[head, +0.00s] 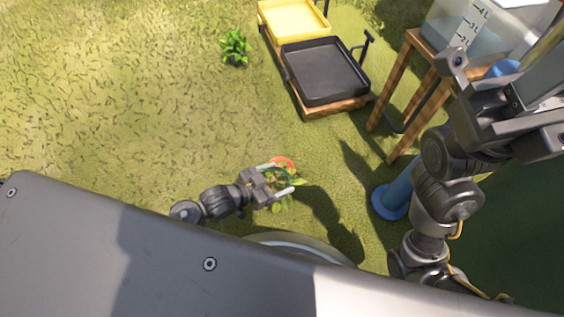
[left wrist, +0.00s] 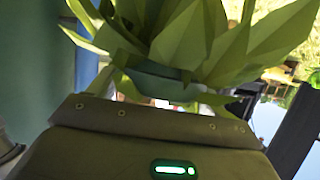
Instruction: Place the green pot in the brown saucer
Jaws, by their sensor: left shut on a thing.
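My left gripper (head: 279,178) is shut on the green pot, low over the grass in the head view. Leaves of its plant (head: 281,205) stick out around the fingers, and the pot itself is mostly hidden there. In the left wrist view the green pot (left wrist: 152,84) shows close in front of the gripper, with broad green leaves (left wrist: 205,40) above it. An orange-brown round thing (head: 284,161), which looks like the saucer, shows just beyond the gripper, partly covered by it. I cannot tell whether the pot touches it.
A black tray (head: 325,72) and a yellow tray (head: 291,18) stand at the upper middle. A small leafy plant (head: 235,46) is on the grass. A wooden stand (head: 398,78) with a clear tank (head: 475,22) is at right, near a blue post (head: 396,194). Grass at left is clear.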

